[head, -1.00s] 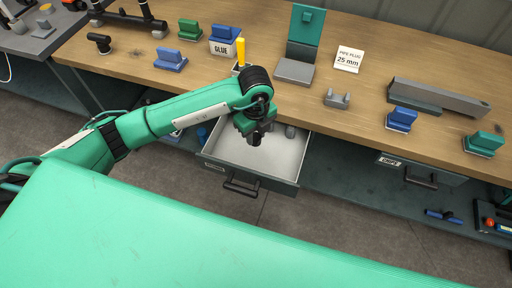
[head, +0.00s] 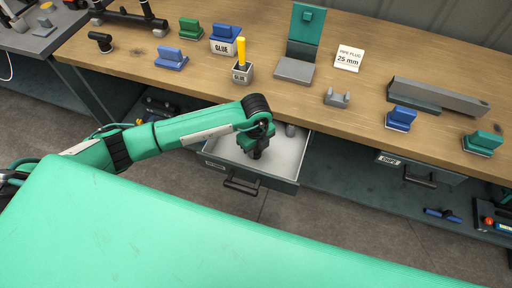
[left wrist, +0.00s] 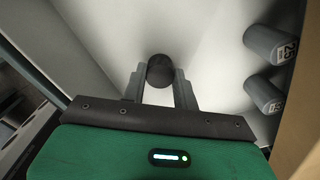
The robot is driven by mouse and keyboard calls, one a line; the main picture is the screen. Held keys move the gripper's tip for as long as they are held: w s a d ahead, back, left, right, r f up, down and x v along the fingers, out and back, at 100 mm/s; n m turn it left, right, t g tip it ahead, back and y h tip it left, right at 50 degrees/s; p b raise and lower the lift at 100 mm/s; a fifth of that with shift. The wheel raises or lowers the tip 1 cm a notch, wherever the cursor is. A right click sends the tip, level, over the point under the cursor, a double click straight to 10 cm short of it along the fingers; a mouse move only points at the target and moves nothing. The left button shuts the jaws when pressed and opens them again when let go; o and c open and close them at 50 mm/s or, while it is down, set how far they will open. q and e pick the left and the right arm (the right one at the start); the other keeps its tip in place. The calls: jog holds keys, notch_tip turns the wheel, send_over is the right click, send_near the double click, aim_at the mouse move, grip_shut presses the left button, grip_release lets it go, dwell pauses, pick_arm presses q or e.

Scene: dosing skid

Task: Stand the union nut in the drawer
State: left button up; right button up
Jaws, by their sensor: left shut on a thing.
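The open drawer (head: 286,158), with a pale inside and grey walls, sticks out below the bench front. My left gripper (head: 257,152) points down into it. In the left wrist view its fingers (left wrist: 160,82) are shut on a dark round piece, taken to be the union nut (left wrist: 160,68), seen end-on over the pale drawer floor. I cannot tell whether the nut touches the floor. My right gripper is not in view.
Grey cylinders (left wrist: 266,95) with number marks stand in the drawer, right of the gripper in the left wrist view. The drawer floor around the nut looks clear.

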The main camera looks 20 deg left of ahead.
aim_at(256, 151)
pick_arm(q)
jog(key=o, duration=0.7)
jog(key=shift+f, duration=0.1)
jog(key=o, duration=0.3)
jog(key=shift+o, duration=0.2)
jog(key=shift+r, duration=0.55)
notch_tip(256, 151, up, 5)
jog(key=shift+r+b, duration=0.1)
jog(key=shift+b, duration=0.2)
notch_tip(256, 151, up, 6)
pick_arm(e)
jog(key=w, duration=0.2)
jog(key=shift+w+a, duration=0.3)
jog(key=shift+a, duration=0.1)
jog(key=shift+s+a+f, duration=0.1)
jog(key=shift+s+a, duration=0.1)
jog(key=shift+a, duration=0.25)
